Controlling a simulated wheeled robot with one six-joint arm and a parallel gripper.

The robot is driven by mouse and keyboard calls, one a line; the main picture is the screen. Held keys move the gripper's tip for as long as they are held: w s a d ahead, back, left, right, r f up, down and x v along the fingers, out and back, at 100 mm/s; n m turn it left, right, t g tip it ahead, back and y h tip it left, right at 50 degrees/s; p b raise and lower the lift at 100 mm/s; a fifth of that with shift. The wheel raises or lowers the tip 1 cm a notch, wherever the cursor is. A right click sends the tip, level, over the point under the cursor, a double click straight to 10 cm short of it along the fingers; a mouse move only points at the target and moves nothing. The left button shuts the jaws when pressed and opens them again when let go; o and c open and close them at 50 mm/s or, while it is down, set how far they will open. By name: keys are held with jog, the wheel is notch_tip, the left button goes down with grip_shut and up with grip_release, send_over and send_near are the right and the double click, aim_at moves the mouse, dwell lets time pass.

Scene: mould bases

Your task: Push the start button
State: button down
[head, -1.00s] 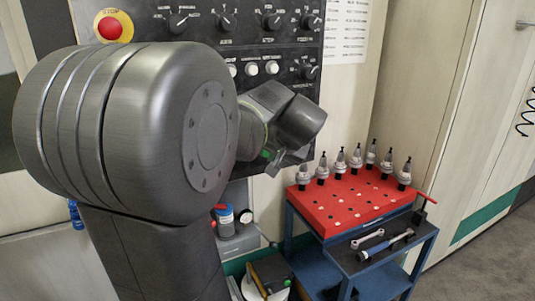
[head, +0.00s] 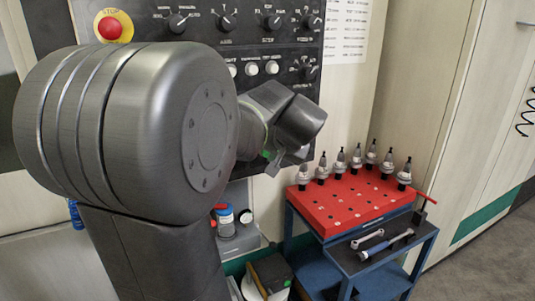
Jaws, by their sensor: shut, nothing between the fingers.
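The black control panel (head: 340,12) stands upright in front of me, partly covered by my arm. A red mushroom button (head: 109,28) on a yellow plate marked STOP is at its upper left. A row of white push buttons, including one at the right end (head: 272,67), sits below the knobs. Their labels are too small to read, so I cannot tell which button is start; part of the panel is hidden. My gripper (head: 275,167) shows only in part, below my wrist in front of the panel's lower part. It is shut and empty; its fingertips are not clear.
Several rotary knobs, one at the top (head: 228,20), line the panel. A blue cart (head: 335,262) at lower right carries a red holder block (head: 335,212) with several tool holders, plus wrenches. Containers stand below my wrist. Floor is free at far right.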

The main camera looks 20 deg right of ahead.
jog(key=shift+w, duration=0.1)
jog(key=shift+w, duration=0.35)
